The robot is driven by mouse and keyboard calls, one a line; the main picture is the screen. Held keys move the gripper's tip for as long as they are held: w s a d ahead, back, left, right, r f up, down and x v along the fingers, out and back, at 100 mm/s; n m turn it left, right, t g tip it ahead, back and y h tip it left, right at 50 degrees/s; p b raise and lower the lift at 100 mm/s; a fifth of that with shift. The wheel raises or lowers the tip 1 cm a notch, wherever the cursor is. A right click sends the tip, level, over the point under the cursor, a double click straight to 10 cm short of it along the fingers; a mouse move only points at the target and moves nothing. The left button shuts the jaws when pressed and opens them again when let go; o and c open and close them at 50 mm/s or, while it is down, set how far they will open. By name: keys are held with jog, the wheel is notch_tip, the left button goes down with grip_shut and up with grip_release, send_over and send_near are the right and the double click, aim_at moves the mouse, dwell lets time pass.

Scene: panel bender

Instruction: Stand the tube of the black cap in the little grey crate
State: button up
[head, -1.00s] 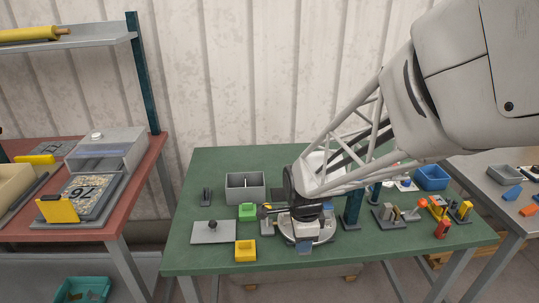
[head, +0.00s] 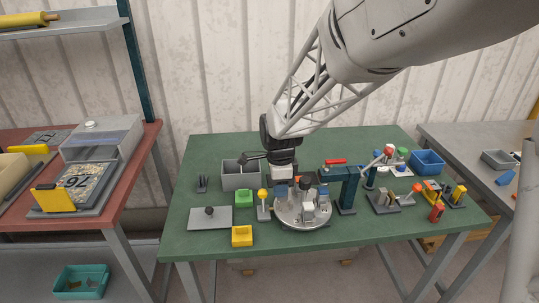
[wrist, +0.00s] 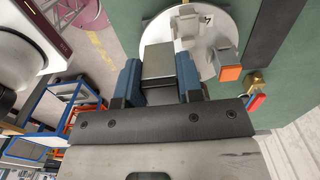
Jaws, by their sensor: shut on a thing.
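My gripper (head: 283,184) is in the air between the grey crate and the round turntable. In the wrist view my gripper (wrist: 161,82) is shut, its blue fingers on both sides of a squarish tube (wrist: 157,62) with a light grey face and a dark face. I take it for the black-capped tube; in the head view it is too small to make out. The little grey crate (head: 241,182) stands on the green table, left of my gripper, open at the top with an inner divider. Part of its right end is hard to see behind my gripper.
The turntable (head: 302,222) carries several other pieces; an orange-capped one (wrist: 230,73) shows in the wrist view. A dark teal post (head: 348,190) stands right of it. A yellow-knobbed stand (head: 263,208), green block (head: 244,199) and yellow block (head: 242,236) lie in front of the crate.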

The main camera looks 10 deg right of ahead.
jog(key=w+a+r, duration=0.1)
jog(key=w+a, duration=0.3)
jog(key=w, duration=0.6)
jog(key=w+a+r, duration=0.1)
jog(key=w+a, duration=0.3)
jog(key=w, duration=0.7)
jog(key=shift+r, duration=0.2)
jog(key=shift+f, duration=0.2)
jog(key=shift+f, duration=4.25)
jog(key=shift+f, duration=2.05)
jog(key=o, duration=1)
jog(key=shift+c, duration=0.8)
jog(key=shift+r, duration=0.1)
